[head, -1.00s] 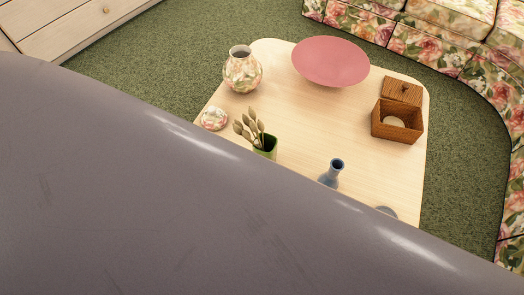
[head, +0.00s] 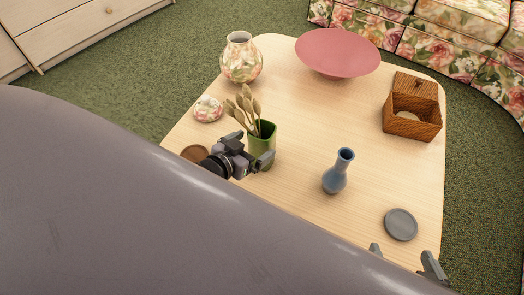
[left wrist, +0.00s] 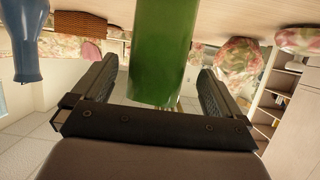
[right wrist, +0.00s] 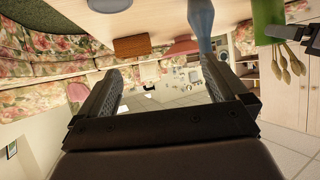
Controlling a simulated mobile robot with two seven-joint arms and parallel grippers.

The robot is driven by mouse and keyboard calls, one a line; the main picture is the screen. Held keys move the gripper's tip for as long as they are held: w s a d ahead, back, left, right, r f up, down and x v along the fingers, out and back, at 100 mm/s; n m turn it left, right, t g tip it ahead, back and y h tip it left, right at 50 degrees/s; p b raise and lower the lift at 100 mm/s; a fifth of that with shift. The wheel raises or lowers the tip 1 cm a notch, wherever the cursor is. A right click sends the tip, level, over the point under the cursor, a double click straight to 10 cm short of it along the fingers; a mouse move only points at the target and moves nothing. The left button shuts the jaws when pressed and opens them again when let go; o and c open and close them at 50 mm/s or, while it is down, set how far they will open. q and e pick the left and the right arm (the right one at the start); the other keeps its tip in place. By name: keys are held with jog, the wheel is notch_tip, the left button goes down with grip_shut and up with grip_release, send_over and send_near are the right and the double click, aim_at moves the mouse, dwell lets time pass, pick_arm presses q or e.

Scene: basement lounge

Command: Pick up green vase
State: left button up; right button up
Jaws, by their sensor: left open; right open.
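The green vase (head: 262,142) stands upright on the light wooden table (head: 300,140), with several dried pods on stems rising from it. My left gripper (head: 252,150) is open at the vase's near side. The vase also shows at the upper right of the right wrist view (right wrist: 267,20). My right gripper (head: 404,257) is open and empty at the table's near right edge.
A blue vase (head: 336,172) and grey disc (head: 401,224) stand to the right. A brown round piece (head: 195,153) lies left.

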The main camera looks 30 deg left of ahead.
pick_arm(q)
jog(key=shift+b+x, duration=0.85)
jog(key=shift+x, duration=1.4)
jog(key=c, duration=1.2)
jog(key=shift+r, duration=0.1)
jog(key=shift+r, duration=0.15)
